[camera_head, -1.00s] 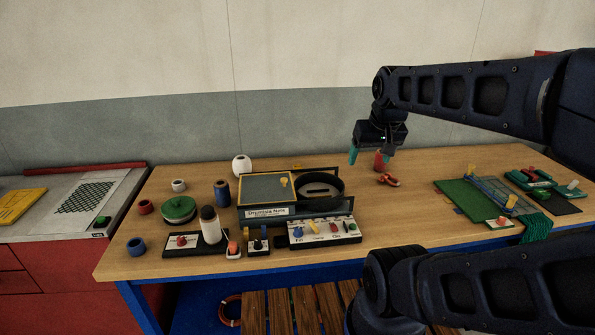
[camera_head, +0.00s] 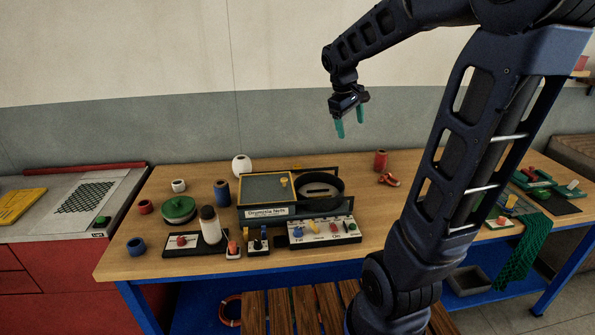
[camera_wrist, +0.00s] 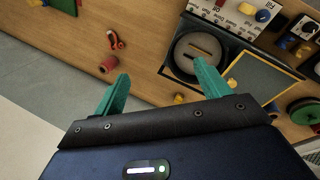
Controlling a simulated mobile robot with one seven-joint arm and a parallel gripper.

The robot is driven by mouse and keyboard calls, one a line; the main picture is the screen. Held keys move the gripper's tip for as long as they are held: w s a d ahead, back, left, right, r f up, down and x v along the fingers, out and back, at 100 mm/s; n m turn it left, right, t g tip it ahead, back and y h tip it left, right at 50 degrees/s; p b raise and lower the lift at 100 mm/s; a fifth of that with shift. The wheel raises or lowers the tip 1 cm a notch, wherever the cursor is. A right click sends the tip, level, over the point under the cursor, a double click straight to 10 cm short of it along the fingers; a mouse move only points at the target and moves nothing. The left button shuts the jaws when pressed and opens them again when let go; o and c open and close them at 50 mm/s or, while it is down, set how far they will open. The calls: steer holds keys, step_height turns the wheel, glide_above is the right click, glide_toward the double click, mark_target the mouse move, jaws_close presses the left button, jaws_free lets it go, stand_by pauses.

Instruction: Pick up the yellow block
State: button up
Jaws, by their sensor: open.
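A small yellow block (camera_wrist: 179,98) lies on the wooden table just behind the round dark dish in the wrist view. In the head view only a sliver of yellow (camera_head: 297,166) shows behind the box with the dish, probably the same block. My gripper (camera_head: 350,124) is raised well above the table's back edge, fingers pointing down. Its two teal fingers (camera_wrist: 161,74) are apart and empty, and the block appears between them in the wrist view, clearly below.
The box (camera_head: 265,187) with a yellow knob and the dark dish (camera_head: 320,188) stand beside the block. A red spool (camera_head: 381,160) and red-handled clippers (camera_head: 389,180) lie right of it. A white spool (camera_head: 241,166) stands to the left. A switch panel (camera_head: 325,232) is in front.

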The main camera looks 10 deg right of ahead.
steer(key=w+a+f+n+h, duration=0.2)
steer(key=w+f+n, duration=0.15)
steer(key=w, duration=0.75)
steer(key=n+h, duration=0.7)
steer(key=n, duration=0.3)
glide_above(297, 166)
steer(key=s+a, duration=0.1)
steer(key=a, duration=0.4)
step_height(297, 166, down, 22)
steer(key=shift+t, duration=0.4)
steer(key=shift+s+a+f, duration=0.1)
steer(key=shift+f, duration=1.6)
steer(key=shift+s+a+f, duration=0.1)
steer(key=shift+f, duration=1.55)
steer(key=x, duration=0.5)
steer(key=c, duration=1.2)
